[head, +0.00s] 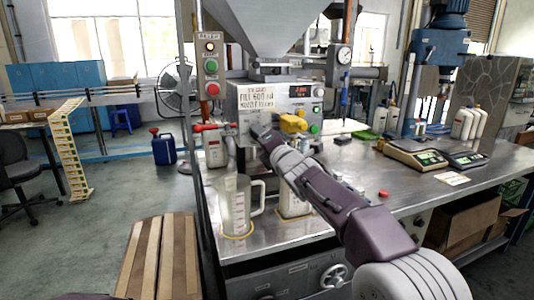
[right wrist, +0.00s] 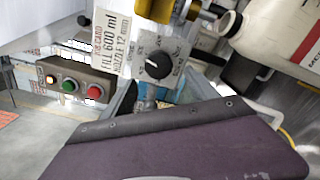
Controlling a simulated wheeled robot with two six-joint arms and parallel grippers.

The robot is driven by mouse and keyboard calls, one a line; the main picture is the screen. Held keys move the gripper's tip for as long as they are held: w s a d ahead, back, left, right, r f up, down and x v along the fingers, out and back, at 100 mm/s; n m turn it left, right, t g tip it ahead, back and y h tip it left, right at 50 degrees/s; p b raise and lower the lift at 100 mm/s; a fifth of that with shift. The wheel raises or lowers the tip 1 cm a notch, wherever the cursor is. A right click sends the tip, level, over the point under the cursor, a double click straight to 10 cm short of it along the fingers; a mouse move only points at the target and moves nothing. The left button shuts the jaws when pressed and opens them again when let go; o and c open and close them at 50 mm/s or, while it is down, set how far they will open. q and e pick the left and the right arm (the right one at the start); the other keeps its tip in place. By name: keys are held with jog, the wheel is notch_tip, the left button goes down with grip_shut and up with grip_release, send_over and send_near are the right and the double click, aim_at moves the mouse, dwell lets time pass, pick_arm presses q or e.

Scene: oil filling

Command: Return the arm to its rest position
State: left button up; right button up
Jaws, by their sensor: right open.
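My right arm reaches in from the lower right of the head view. Its gripper (head: 264,134) is in front of the filling machine (head: 262,92), near its lower front and left of the yellow valve part (head: 293,123). The gripper is open, and I see nothing held in it. In the right wrist view, a purple part of my arm covers the lower half. Above it are the fill card (right wrist: 113,38), a dial (right wrist: 158,64) and part of a white bottle (right wrist: 262,28). My left gripper is not in view.
A clear measuring jug (head: 236,207) stands on the metal bench at the left, beside a white bottle (head: 294,203) partly behind my forearm. Scales (head: 412,153) and a red cap (head: 384,194) are to the right. A wooden slatted crate (head: 160,255) stands at the lower left.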

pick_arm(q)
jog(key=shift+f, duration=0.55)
pick_arm(e)
jog(key=v, duration=0.3)
jog(key=s+d+f+m+g+h, duration=0.2)
jog(key=s+d+f+m, duration=0.25)
jog(key=f, duration=0.45)
jog(key=s+d+f+m+g+h, duration=0.25)
jog(key=d+f, duration=0.25)
jog(key=f, duration=0.4)
jog(key=s+d+f+m+g+h, duration=0.1)
jog(key=s+d+f+m+g, duration=0.3)
jog(key=f, duration=0.5)
jog(key=s+d+f+m+g, duration=0.1)
jog(key=s+f+m+g, duration=0.3)
jog(key=s+f+m, duration=0.6)
jog(key=s+d+f+m+g, duration=0.1)
jog(key=s+f+m+g, duration=0.4)
jog(key=s, duration=0.9)
pick_arm(q)
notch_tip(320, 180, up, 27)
jog(key=p, duration=2.6)
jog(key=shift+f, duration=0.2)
pick_arm(e)
notch_tip(320, 180, up, 26)
jog(key=m+t, duration=0.1)
jog(key=shift+w+f+m, duration=0.25)
jog(key=shift+m, duration=0.15)
